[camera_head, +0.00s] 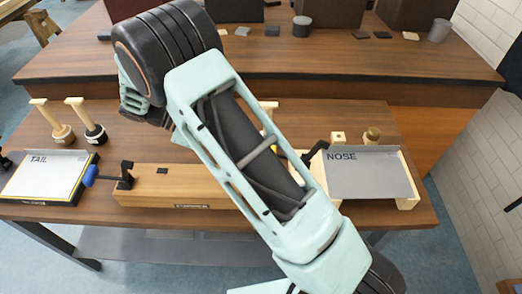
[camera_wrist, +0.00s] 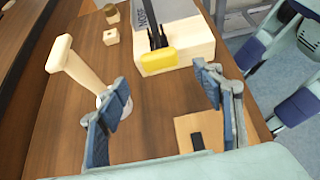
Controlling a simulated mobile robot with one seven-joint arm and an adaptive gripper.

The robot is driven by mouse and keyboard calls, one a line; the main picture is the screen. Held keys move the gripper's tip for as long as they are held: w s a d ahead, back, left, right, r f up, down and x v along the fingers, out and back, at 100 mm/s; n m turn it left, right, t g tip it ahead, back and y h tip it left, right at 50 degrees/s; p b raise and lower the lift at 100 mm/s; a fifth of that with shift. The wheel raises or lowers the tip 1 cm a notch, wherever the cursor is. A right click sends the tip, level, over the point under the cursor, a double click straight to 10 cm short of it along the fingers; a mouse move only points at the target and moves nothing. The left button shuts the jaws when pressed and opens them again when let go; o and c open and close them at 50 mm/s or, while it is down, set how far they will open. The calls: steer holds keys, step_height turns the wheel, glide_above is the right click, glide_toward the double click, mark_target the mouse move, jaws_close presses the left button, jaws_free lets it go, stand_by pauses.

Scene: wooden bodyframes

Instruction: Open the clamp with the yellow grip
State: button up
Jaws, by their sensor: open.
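The clamp's yellow grip (camera_wrist: 159,61) shows in the wrist view, at the near face of a pale wooden block (camera_wrist: 195,42). The clamp's black arm (camera_wrist: 155,32) rises just behind the grip. In the head view part of the black clamp (camera_head: 316,150) shows beside the grey NOSE panel (camera_head: 365,178); my arm hides most of the grip there. My gripper (camera_wrist: 163,100) is open and empty in the wrist view. The yellow grip lies ahead of its fingertips and between their lines, with a gap. My gripper is not clearly seen in the head view.
A wooden peg-like tool (camera_wrist: 82,72) stands close to the left finger. A long wooden beam (camera_head: 165,187) lies on the table, with a blue-gripped clamp (camera_head: 92,176) at its left end near the TAIL panel (camera_head: 45,173). A higher wooden shelf (camera_head: 90,60) stands behind.

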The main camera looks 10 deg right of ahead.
steer(key=shift+v, duration=1.55)
